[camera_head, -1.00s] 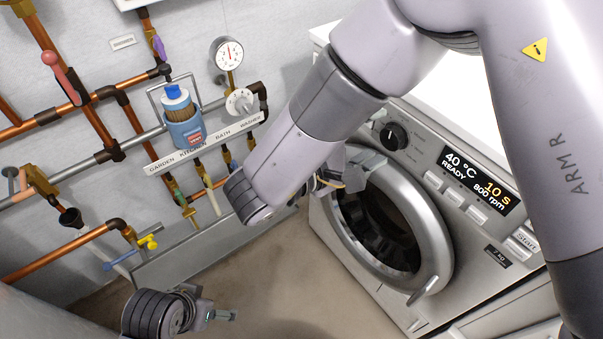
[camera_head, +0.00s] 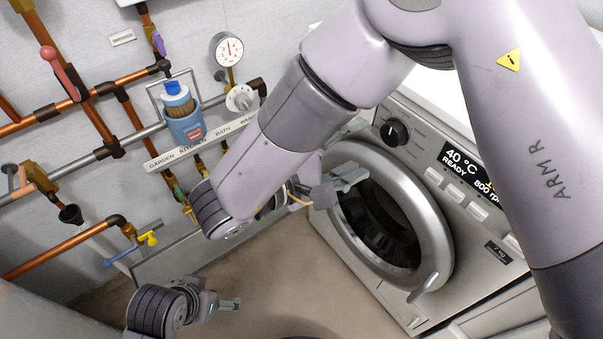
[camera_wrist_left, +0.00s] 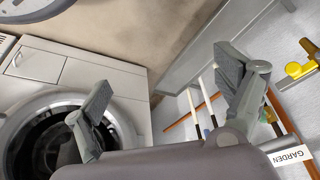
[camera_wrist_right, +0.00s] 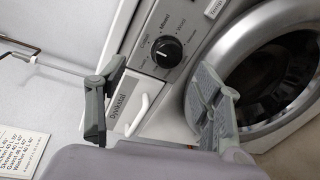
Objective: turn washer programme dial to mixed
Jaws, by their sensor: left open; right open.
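The washer (camera_head: 465,235) stands at the right, its round black programme dial (camera_head: 395,132) left of the lit display. In the right wrist view the dial (camera_wrist_right: 167,51) lies beyond and between my open fingers, with printed programme names around it, "Mixed" among them. I cannot tell surely which name its pointer faces. My right gripper (camera_wrist_right: 155,100) is open, empty and apart from the dial. In the head view the right gripper (camera_head: 348,158) is by the upper left of the door, left of and below the dial. My left gripper (camera_head: 229,304) is open and empty, low over the floor.
The washer's round door (camera_head: 433,225) is close to my right gripper. The detergent drawer handle (camera_wrist_right: 137,113) shows between my right fingers.

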